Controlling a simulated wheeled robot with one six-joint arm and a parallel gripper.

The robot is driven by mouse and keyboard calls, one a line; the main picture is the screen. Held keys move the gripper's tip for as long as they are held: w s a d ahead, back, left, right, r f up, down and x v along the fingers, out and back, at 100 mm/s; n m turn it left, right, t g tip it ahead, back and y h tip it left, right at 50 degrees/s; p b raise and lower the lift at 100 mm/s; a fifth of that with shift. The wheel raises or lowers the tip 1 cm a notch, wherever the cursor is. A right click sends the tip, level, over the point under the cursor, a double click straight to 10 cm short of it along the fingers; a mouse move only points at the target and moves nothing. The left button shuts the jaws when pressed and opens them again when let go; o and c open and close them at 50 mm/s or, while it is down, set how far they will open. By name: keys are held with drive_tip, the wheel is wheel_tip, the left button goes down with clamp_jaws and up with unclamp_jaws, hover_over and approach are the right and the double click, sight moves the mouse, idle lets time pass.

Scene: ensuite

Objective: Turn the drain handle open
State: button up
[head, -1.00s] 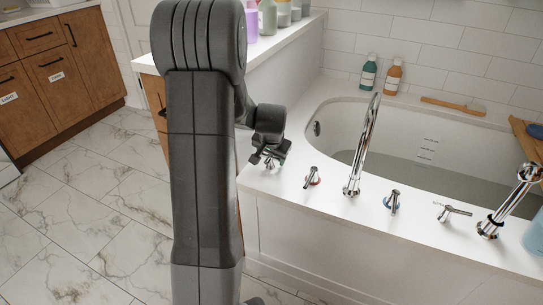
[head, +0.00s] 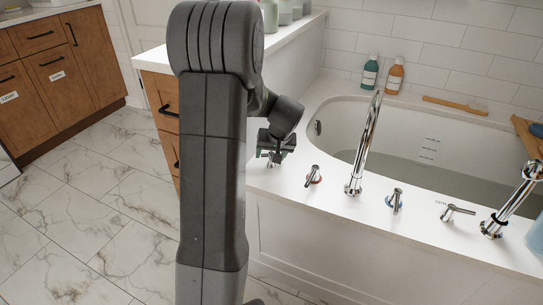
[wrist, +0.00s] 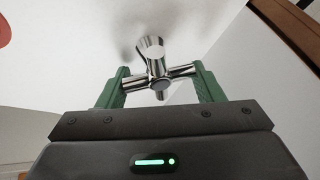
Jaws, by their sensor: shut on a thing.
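The drain handle is a chrome cross-shaped handle at the left end of the white tub deck. In the wrist view the handle (wrist: 157,56) has its crossbar between my two green fingers, with the round post rising in the middle. In the head view my gripper (head: 272,158) is over this handle and mostly hides it; only bits of chrome show below the fingers. My gripper is shut on the crossbar, one finger at each end, as the wrist view shows (wrist: 160,88). I cannot read any label by this handle.
A red-ringed handle (head: 313,175) stands close on the right. Farther right are the tall chrome spout (head: 366,140), a blue-ringed handle (head: 394,200), a lever (head: 456,211) and a hand shower (head: 515,197). A raised white ledge (head: 285,52) is behind my gripper.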

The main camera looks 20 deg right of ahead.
drive_tip(key=n+y, duration=0.1)
drive_tip(key=n, duration=0.1)
drive_tip(key=n+y, duration=0.1)
drive_tip(key=n, duration=0.2)
drive_tip(key=shift+a+n+g, duration=0.15)
drive_tip(key=shift+n+g, duration=0.15)
drive_tip(key=shift+g, duration=0.1)
drive_tip(key=n+g+y, duration=0.1)
drive_tip(key=n, duration=0.2)
drive_tip(key=shift+a+p, duration=0.15)
drive_tip(key=shift+p, duration=0.25)
drive_tip(key=shift+s+a+n+g+y+p, duration=0.1)
drive_tip(key=shift+n+g+y+p, duration=0.45)
drive_tip(key=shift+n, duration=1.35)
drive_tip(key=o, duration=0.6)
drive_tip(key=shift+o, duration=0.2)
drive_tip(key=p+v, duration=0.4)
drive_tip(key=v, duration=0.9)
drive_tip(key=shift+d+r, duration=0.25)
drive_tip(key=shift+r, duration=0.1)
